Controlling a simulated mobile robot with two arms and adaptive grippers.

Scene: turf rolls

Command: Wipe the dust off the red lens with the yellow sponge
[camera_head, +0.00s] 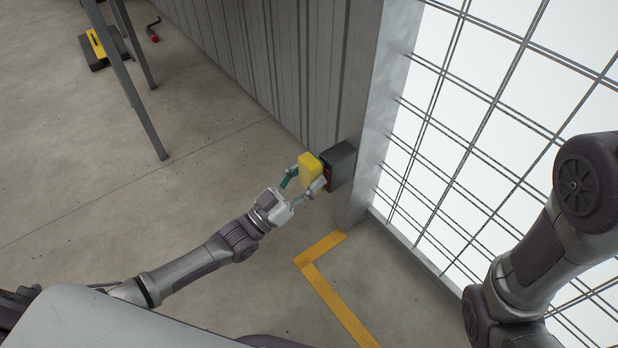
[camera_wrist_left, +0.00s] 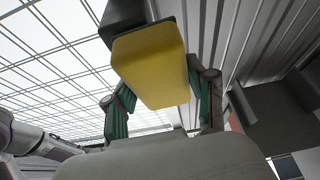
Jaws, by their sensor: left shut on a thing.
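My left gripper (camera_head: 303,182) is shut on the yellow sponge (camera_head: 310,170). The sponge also shows between its fingers in the left wrist view (camera_wrist_left: 152,68). The sponge is right beside a dark box (camera_head: 340,163) on the post at the wall's end. A small strip of the red lens (camera_head: 328,174) shows on the box's near face; the rest is hidden by the sponge and gripper. I cannot tell whether the sponge touches the lens, and no dust can be made out. My right arm is at the right, but its gripper is out of view.
A wire mesh panel (camera_head: 470,120) stands right of the post, with a corrugated wall (camera_head: 270,60) to its left. Yellow tape (camera_head: 335,300) marks the floor. A table leg (camera_head: 140,85), a black and yellow object (camera_head: 98,46) and a red-ended tool (camera_head: 153,33) are at upper left.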

